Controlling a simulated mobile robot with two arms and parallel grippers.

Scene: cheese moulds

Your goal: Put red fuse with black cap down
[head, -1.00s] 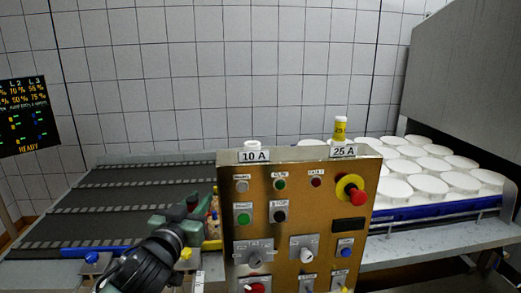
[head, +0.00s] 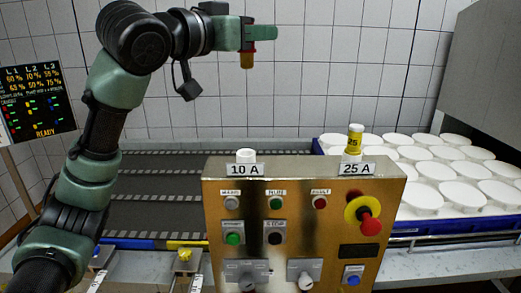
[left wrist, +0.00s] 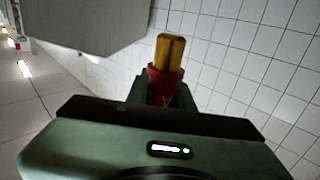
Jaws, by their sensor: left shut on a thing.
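My left gripper (head: 260,33) is raised high in front of the tiled wall, above and behind the control panel. It is shut on a fuse (head: 246,59), which hangs below the fingers, clear of everything. In the left wrist view the fuse has a red body (left wrist: 165,87) and a brass-yellow end (left wrist: 170,50). I cannot make out a black cap; the part between the fingers is hidden. The panel (head: 300,232) carries a white holder (head: 246,156) labelled 10 A, with no fuse showing in it. A yellow fuse (head: 355,139) stands upright in the holder labelled 25 A.
A dark conveyor (head: 160,185) lies behind the panel on the left. White round moulds (head: 430,170) stand in rows on a blue-edged tray at the right. A red emergency button (head: 370,225) sticks out of the panel. A status screen (head: 38,103) stands at the far left.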

